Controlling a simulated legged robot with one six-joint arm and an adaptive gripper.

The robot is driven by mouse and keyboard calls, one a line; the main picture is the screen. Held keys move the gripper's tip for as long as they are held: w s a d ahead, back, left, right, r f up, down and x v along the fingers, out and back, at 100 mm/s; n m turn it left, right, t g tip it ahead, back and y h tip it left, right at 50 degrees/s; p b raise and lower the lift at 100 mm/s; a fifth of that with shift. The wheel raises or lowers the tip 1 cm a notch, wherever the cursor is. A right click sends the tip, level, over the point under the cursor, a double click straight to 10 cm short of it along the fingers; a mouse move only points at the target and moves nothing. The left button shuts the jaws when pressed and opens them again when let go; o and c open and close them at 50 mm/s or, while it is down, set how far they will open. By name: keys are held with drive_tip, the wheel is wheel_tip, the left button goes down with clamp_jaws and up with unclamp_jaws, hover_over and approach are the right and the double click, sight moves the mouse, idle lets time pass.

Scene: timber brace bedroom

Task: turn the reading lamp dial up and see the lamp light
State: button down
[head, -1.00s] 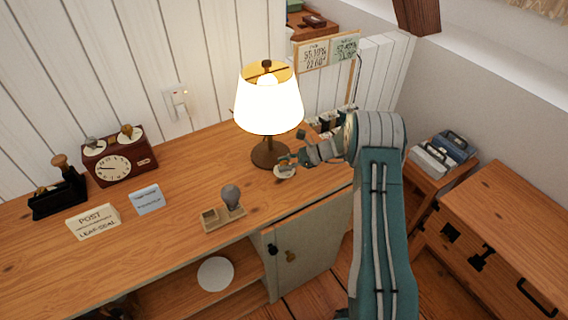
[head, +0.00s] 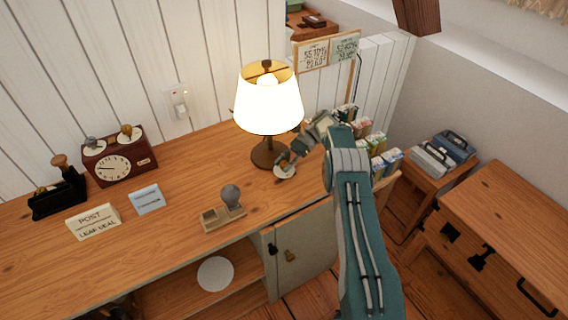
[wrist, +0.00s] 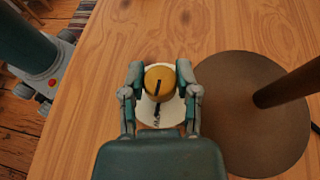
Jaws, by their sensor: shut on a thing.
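The reading lamp (head: 268,108) stands on the wooden desk with its white shade glowing brightly. Its round brown base (wrist: 250,115) is to the right of my gripper in the wrist view. The dial (wrist: 160,82) is a yellow-brown knob with a dark pointer line, set on a white disc (wrist: 150,112). The white disc also shows in front of the lamp base in the head view (head: 285,173). My gripper (wrist: 161,80) is shut on the dial, one finger on each side. In the head view the fingers mostly hide the knob.
A clock box (head: 118,165), a post sign (head: 93,222), a pale blue card (head: 147,199) and a stamp on a wooden stand (head: 224,212) are on the desk to the left. A wall switch (head: 178,104) is behind. Books (head: 385,160) stand right of the desk.

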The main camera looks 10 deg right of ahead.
drive_tip(key=shift+w+r+n+g+h, duration=0.1)
drive_tip(key=shift+n+g+h, duration=0.2)
idle(0.4)
drive_tip(key=shift+c, duration=1.7)
unclamp_jaws()
